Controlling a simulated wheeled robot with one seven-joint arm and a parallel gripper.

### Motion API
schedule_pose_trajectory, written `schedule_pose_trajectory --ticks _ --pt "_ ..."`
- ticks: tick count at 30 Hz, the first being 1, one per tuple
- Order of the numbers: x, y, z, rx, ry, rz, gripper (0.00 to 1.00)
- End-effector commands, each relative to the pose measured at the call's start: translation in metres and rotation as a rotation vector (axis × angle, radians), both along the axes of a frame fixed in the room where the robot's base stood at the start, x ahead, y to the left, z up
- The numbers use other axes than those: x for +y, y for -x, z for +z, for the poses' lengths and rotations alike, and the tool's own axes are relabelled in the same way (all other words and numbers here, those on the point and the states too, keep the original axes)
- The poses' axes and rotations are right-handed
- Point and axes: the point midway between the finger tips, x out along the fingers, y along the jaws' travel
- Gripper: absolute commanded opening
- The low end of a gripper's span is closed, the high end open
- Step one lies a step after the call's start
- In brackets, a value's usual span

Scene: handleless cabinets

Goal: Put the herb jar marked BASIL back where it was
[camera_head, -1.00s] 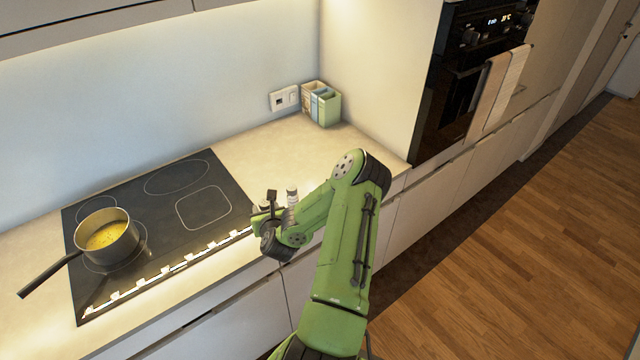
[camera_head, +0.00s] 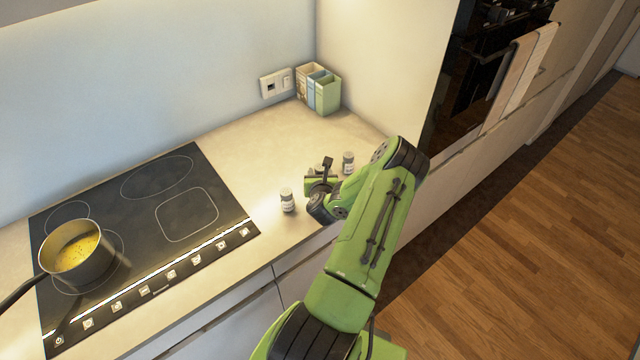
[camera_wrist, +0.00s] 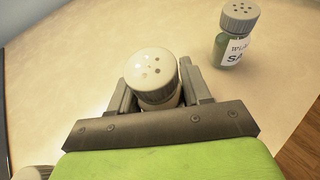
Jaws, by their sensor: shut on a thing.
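My gripper (camera_head: 320,176) is low over the counter, right of the hob. In the wrist view it (camera_wrist: 158,98) is shut on a jar with a pale, holed cap (camera_wrist: 155,75). That jar looks upright; its label is hidden, and I cannot tell whether it touches the counter. A second jar (camera_head: 348,162) stands to the right; in the wrist view it (camera_wrist: 235,38) has a grey cap, green contents and a partly hidden label showing "SA". A third jar (camera_head: 287,201) with a white label stands left of my gripper, near the hob. I cannot read BASIL on any jar.
The black hob (camera_head: 150,205) with a pot (camera_head: 78,255) of yellow food lies to the left. A box with coloured dividers (camera_head: 319,90) stands in the back corner. The counter (camera_head: 245,150) between hob and box is clear. A tall oven cabinet (camera_head: 385,60) bounds the right.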

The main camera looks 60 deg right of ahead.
Motion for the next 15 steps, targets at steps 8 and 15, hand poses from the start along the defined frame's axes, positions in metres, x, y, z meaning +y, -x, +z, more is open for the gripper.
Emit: schedule_pose_trajectory --ticks 8,15 --pt "-0.0001 -0.0004 -0.0182 0.0 0.002 0.0 0.17" --pt "0.0 -0.0003 -0.021 0.001 0.002 0.001 0.54"
